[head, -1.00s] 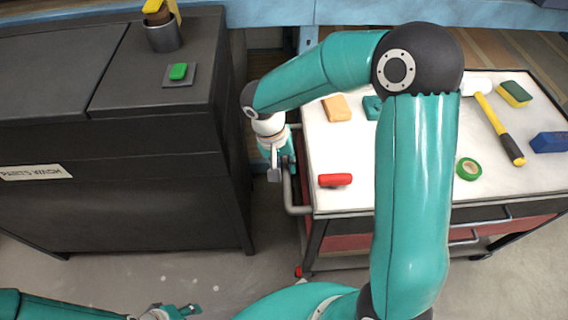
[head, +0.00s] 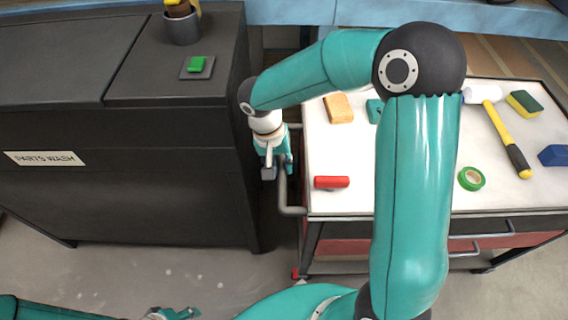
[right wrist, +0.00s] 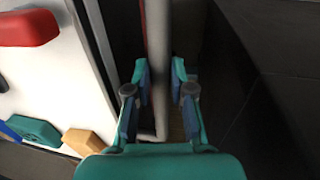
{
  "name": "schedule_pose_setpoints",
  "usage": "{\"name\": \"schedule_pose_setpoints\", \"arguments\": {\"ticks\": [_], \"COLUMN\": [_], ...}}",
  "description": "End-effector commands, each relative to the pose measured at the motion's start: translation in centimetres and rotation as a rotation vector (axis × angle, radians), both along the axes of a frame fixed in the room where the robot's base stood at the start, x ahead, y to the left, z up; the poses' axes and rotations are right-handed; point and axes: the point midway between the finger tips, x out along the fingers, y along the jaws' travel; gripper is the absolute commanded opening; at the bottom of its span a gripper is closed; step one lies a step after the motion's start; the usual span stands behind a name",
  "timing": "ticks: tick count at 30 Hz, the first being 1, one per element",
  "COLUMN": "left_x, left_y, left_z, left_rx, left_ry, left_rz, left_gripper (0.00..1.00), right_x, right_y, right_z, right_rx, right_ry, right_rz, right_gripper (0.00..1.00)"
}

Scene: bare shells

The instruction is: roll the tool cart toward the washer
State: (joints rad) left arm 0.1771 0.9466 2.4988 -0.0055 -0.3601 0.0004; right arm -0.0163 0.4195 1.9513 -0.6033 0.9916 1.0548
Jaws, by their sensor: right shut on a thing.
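The tool cart (head: 345,204) has a white top, a red drawer front and a grey tubular handle (head: 290,208) on its left side. My right gripper (head: 276,166) is at that handle. In the right wrist view its fingers (right wrist: 159,95) lie on both sides of the handle bar (right wrist: 158,50), shut on it. The washer (head: 130,205) is a dark cabinet labelled "PARTS WASH", left of the cart with a narrow gap between them. My left gripper (head: 178,314) shows only partly at the bottom edge. My right arm hides part of the cart top.
On the cart lie a red piece (head: 331,182), a tan block (head: 339,108), green tape (head: 472,178), a hammer (head: 507,140), a sponge (head: 524,103) and a blue block (head: 553,155). A green button (head: 197,64) and a cup (head: 182,28) are on the washer. Floor in front is clear.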

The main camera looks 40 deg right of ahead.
Motion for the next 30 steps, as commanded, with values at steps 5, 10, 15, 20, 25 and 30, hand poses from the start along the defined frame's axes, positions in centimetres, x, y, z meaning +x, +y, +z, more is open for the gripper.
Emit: {"name": "schedule_pose_setpoints", "arguments": {"ticks": [5,10,15,20,25,30], "left_x": [0.0,0.0,0.0,0.0,0.0,0.0], "left_y": [0.0,0.0,0.0,0.0,0.0,0.0], "left_z": [0.0,0.0,0.0,0.1,0.1,0.1], "left_rx": [0.000,0.000,0.000,0.000,0.000,0.000], "left_ry": [0.000,0.000,0.000,0.000,0.000,0.000], "left_rz": [-0.001,-0.001,-0.001,0.000,-0.001,-0.001], "left_gripper": [0.40,0.40,0.40,0.40,0.40,0.40], "right_x": [-0.3,-0.4,-0.4,-0.3,0.0,0.4], "right_y": [-0.7,-0.7,-0.7,-0.6,-0.3,0.3], "right_z": [0.0,0.0,0.0,0.3,2.2,5.4], "right_rx": [-0.013,-0.011,-0.011,-0.010,-0.012,-0.010], "right_ry": [0.008,0.008,0.009,0.008,0.005,0.003], "right_rz": [-0.004,-0.005,-0.005,-0.005,-0.006,-0.006], "right_gripper": [0.27,0.47,0.47,0.47,0.47,0.47]}}
